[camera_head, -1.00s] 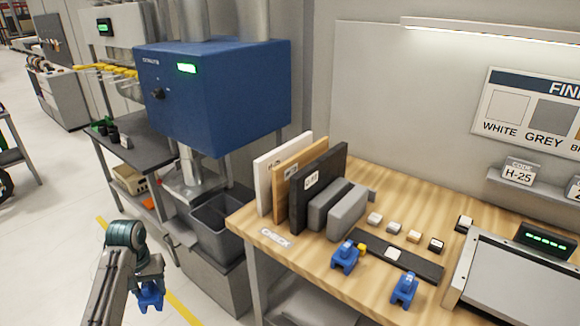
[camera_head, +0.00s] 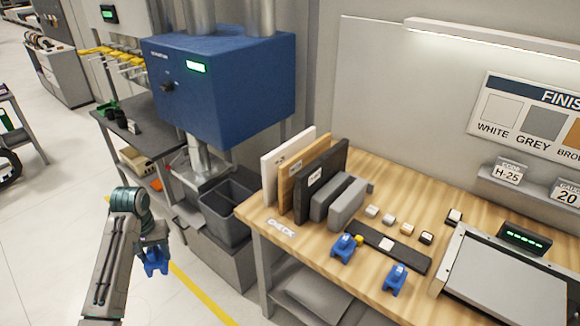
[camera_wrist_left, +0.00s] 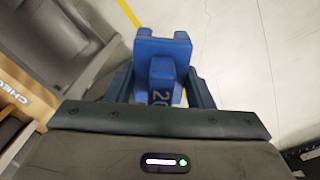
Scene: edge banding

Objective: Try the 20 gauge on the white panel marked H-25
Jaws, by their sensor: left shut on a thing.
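My left gripper (camera_head: 154,247) is shut on a blue gauge (camera_head: 155,263), held over the floor left of the workbench. In the left wrist view the blue gauge (camera_wrist_left: 162,62) sits between the fingers, its "20" marking partly showing. The white panel (camera_head: 276,172) stands upright at the left end of a row of panels on the bench, beside a brown one (camera_head: 291,185) and a black one (camera_head: 313,192). Its marking is too small to read. A code card reading H-25 (camera_head: 508,172) and a card reading 20 (camera_head: 567,194) stand on the shelf. My right gripper is out of view.
Two other blue gauges (camera_head: 343,246) (camera_head: 395,279) stand at a dark strip (camera_head: 415,259) on the bench. A grey block (camera_head: 347,203), small sample blocks and a grey-topped machine (camera_head: 505,285) are nearby. A bin (camera_head: 226,215) stands left of the bench.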

